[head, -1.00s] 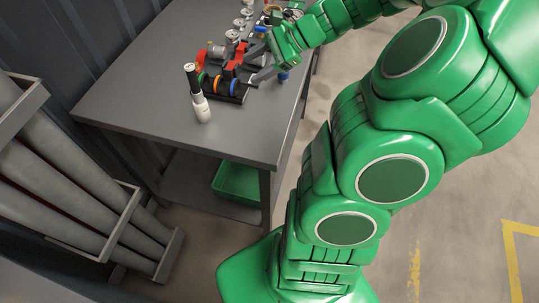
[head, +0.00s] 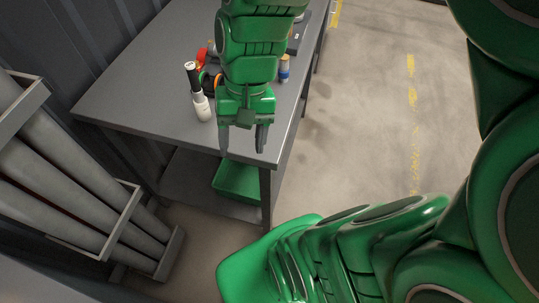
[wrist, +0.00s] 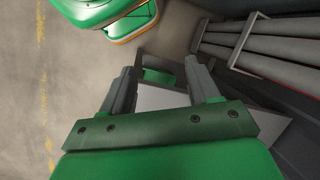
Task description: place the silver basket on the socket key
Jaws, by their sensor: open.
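My gripper (head: 242,146) hangs at the near edge of the grey workbench (head: 140,85), its fingers apart and pointing down toward the near edge of the picture. The wrist view shows the same open fingers (wrist: 160,78) with nothing between them. I cannot make out the silver basket or the socket key in either current view. My arm covers the middle of the bench, where a cluster of items stands.
A white bottle-like item with a black top (head: 199,95) stands left of my gripper. Red parts (head: 204,54) and a small blue-and-tan cylinder (head: 284,68) flank my arm. A green bin (head: 237,180) sits on the lower shelf. Large grey pipes (head: 70,190) stand in a rack at left.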

